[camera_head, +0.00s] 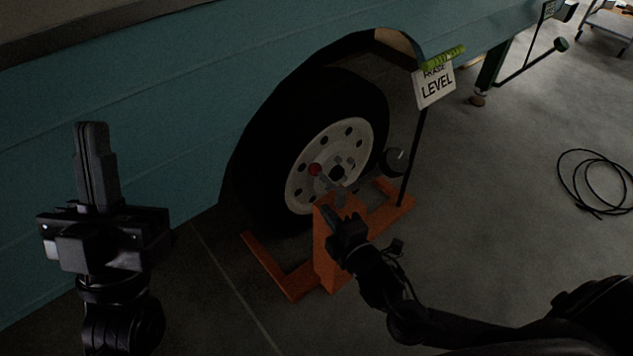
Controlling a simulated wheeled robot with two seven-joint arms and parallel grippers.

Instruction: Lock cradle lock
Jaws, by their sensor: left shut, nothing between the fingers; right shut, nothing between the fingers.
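An orange cradle (322,262) stands on the floor in front of the camper's wheel (330,165), its base bars reaching to both sides of the tyre. A small red knob (314,169) shows against the white rim, just above the cradle's post. A dark round piece (394,161) shows to the right of the wheel. I cannot tell which part is the lock. My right gripper (332,212) is shut and empty at the top of the orange post and hides part of it; I cannot tell if it touches. My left gripper (92,128) is shut and empty, raised in front of the teal side panel.
The teal camper body (190,85) fills the upper left. A sign reading LEVEL (435,86) stands on a thin post right of the wheel. A coiled black cable (597,183) lies on the floor at right. A cart (608,25) stands at the far top right. Floor between is clear.

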